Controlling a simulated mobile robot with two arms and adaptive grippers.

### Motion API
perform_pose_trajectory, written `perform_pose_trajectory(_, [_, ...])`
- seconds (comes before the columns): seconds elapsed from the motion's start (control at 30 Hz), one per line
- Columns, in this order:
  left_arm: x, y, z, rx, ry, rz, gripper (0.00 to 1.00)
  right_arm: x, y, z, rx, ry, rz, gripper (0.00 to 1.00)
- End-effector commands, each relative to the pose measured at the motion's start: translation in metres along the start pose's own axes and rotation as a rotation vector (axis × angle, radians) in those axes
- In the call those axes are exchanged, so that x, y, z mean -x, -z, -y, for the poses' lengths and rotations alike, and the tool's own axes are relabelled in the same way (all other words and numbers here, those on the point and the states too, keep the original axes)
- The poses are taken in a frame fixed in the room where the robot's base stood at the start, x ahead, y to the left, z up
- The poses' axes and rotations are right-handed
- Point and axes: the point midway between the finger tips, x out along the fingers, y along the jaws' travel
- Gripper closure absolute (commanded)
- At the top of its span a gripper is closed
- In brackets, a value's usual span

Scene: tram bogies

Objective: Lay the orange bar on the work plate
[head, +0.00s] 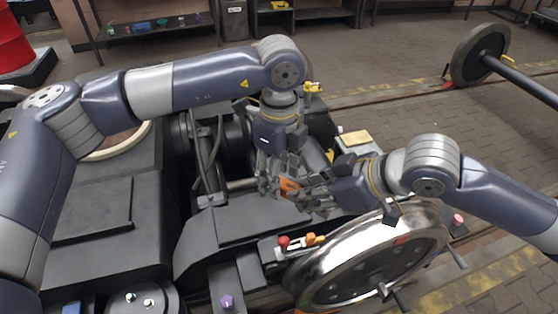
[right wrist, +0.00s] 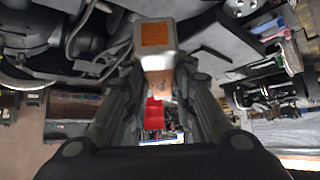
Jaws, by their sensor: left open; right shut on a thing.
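The orange bar (head: 288,185) shows as a small orange patch between my two grippers, above the dark bogie frame. My right gripper (head: 305,193) reaches in from the right and is shut on it. In the right wrist view the bar (right wrist: 157,75) stands out between the fingers, with orange faces and a silvery block-like end. My left gripper (head: 272,182) points down close beside the bar, its fingers open; whether they touch it is hidden. I cannot tell which surface is the work plate.
A shiny wheel (head: 368,262) stands below my right arm. Red and orange knobs (head: 300,241) sit beside it, and a purple knob (head: 227,301) is at the front. Dark machinery boxes (head: 95,215) fill the left. A wheelset (head: 478,55) stands on the floor at the back right.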

Motion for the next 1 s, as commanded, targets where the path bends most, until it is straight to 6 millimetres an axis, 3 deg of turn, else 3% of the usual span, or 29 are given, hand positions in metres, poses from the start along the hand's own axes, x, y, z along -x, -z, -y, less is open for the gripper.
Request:
perform_pose_trajectory(0.3, [-0.0024, 0.0001, 0.0000, 0.000, 0.000, 0.000, 0.54, 0.0002, 0.0005, -0.0001, 0.000, 0.000, -0.001, 1.00])
perform_pose_trajectory(0.5, [-0.0021, 0.0002, 0.0003, 0.000, 0.001, -0.001, 0.99, 0.0002, 0.0006, 0.0002, 0.001, 0.000, -0.002, 1.00])
perform_pose_trajectory(0.57, [-0.0020, 0.0002, 0.0005, 0.000, 0.002, -0.001, 1.00, 0.0002, 0.0006, 0.0008, 0.001, 0.002, -0.002, 1.00])
perform_pose_trajectory(0.6, [-0.0015, 0.0003, 0.0008, 0.000, 0.003, -0.001, 1.00, 0.0001, 0.0007, 0.0012, 0.002, 0.003, -0.002, 0.73])
perform_pose_trajectory(0.7, [-0.0014, 0.0003, 0.0010, 0.000, 0.004, -0.001, 1.00, 0.0000, 0.0008, 0.0019, 0.002, 0.004, -0.002, 0.52])
perform_pose_trajectory(1.0, [-0.0016, 0.0003, 0.0005, 0.000, 0.002, -0.001, 1.00, 0.0002, 0.0002, 0.0005, 0.001, 0.001, -0.001, 0.52])
